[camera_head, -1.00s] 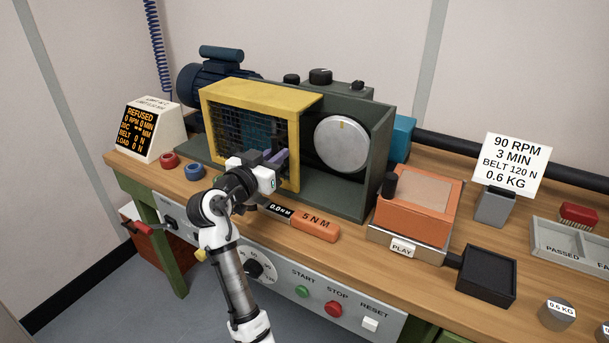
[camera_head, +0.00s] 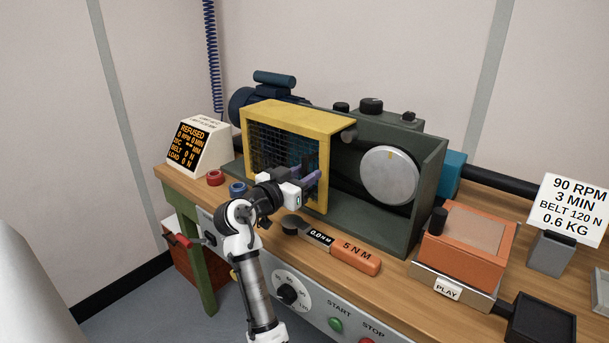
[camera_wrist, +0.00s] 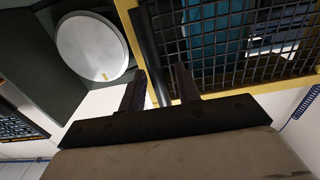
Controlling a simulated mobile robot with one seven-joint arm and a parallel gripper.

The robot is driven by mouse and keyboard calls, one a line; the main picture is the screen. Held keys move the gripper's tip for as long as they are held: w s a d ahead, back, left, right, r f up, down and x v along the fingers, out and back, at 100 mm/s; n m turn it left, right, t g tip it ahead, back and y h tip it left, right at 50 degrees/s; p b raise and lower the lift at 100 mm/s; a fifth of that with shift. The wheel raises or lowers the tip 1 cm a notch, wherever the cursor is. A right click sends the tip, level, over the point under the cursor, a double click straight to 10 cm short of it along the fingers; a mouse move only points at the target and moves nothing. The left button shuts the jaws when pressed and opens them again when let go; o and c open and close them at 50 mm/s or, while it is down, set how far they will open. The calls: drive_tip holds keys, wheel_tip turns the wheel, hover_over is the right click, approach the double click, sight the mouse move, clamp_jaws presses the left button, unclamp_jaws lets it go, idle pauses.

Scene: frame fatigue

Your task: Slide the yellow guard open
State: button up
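The yellow guard (camera_head: 322,170), a yellow frame with dark mesh, covers the left part of the green machine housing. The pale round disc (camera_head: 390,175) to its right is uncovered. In the wrist view the guard's mesh (camera_wrist: 245,40) fills the upper right. A dark upright bar (camera_wrist: 148,50), apparently the guard's handle, runs down between my fingertips. My gripper (camera_wrist: 160,85) is at the guard's right side, its fingers apart with the bar between them. Narrow gaps show beside the bar; contact is unclear. In the head view my gripper (camera_head: 308,178) partly hides the guard's lower right.
An orange-handled torque wrench (camera_head: 350,253) lies in front of the housing (camera_head: 425,210). Red (camera_head: 215,178) and blue (camera_head: 238,188) rings lie to the left, near the display reading REFUSED (camera_head: 197,147). An orange box (camera_head: 465,245) stands to the right.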

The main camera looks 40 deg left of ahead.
drive_tip(key=s+b, duration=0.3)
drive_tip(key=s, duration=1)
drive_tip(key=shift+s+a, duration=0.2)
drive_tip(key=shift+s, duration=0.2)
